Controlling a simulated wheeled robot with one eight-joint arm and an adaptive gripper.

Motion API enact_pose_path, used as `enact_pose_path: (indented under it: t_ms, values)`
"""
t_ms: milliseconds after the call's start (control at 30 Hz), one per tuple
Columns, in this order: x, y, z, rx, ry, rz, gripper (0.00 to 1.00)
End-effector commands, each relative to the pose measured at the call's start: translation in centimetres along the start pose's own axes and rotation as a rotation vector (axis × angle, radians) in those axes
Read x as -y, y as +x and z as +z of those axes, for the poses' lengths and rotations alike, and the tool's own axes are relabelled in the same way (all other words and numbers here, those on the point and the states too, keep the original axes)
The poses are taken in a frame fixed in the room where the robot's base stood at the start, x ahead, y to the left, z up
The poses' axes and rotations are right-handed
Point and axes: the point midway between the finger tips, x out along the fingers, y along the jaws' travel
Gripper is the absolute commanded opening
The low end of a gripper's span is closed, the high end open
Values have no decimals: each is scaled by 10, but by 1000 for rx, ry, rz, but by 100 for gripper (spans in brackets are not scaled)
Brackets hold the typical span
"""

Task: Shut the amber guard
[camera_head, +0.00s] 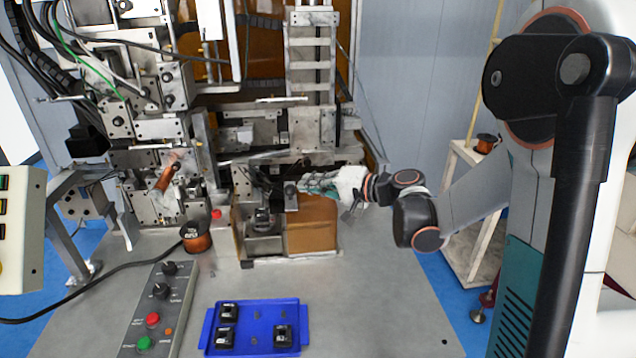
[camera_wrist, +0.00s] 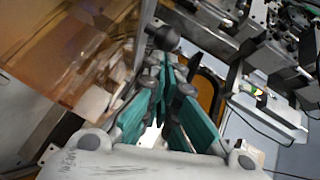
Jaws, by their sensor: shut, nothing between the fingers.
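An amber panel (camera_head: 312,224), which looks like the guard, stands low on the machine, right of a small metal fixture (camera_head: 263,222). In the wrist view a see-through amber sheet (camera_wrist: 65,45) fills the upper left. My gripper (camera_head: 312,186) is at the machine's front, just above the amber panel's top edge. Its teal fingers (camera_wrist: 166,85) are shut and hold nothing. A dark round knob (camera_wrist: 163,37) on a metal bar is just beyond the fingertips; I cannot tell whether they touch it. The fingers partly hide what lies behind them.
A blue tray (camera_head: 255,312) with several black parts lies on the grey table. A control box (camera_head: 160,310) with red and green buttons is to its left. A copper spool (camera_head: 196,237) stands near the fixture. Machine parts crowd the back; the table's right front is clear.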

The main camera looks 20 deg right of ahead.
Motion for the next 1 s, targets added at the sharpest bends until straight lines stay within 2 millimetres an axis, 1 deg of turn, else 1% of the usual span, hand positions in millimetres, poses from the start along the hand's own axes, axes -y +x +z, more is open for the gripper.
enact_pose_path:
  t_ms: [267,367,467,700,800,900,1000]
  values:
    - [0,0,0,0,0,0,0]
    - [3,8,6,2,-1,0,0]
    - [9,23,17,5,-1,0,0]
    - [29,69,51,5,-1,-1,0]
    - [36,86,62,5,-2,0,0]
    - [40,98,70,3,-1,0,0]
    - [43,103,74,0,-1,0,0]
